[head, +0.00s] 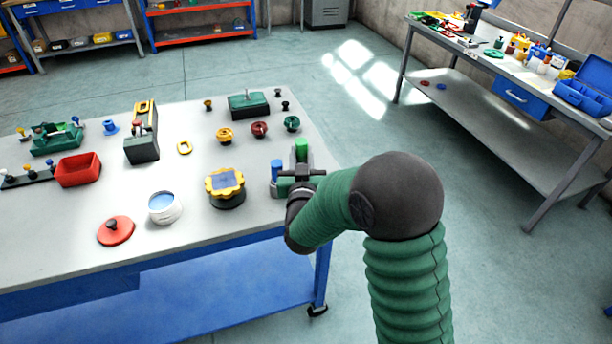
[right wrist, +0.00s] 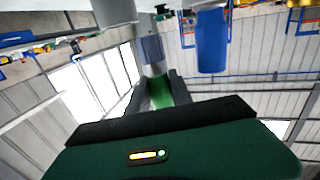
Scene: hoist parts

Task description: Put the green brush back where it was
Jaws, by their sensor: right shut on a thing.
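The green brush (head: 301,149) stands upright at the right end of the table, its green top showing above my right gripper (head: 301,173). In the right wrist view my right gripper (right wrist: 158,92) is shut on the green brush (right wrist: 160,93), with a finger on each side of it. A blue cylinder (head: 277,169) stands just left of the gripper; it also shows in the right wrist view (right wrist: 211,42). A grey-green holder (head: 283,188) sits beneath them, partly hidden by the gripper. I cannot tell whether the brush is seated in it. My left gripper is not in view.
On the table (head: 60,248), a yellow-rimmed round part (head: 226,182) stands left of the holder. Behind are a dark green box (head: 248,106) and several small knobs and rings. A white cup (head: 165,208) and red lid (head: 116,230) lie farther left.

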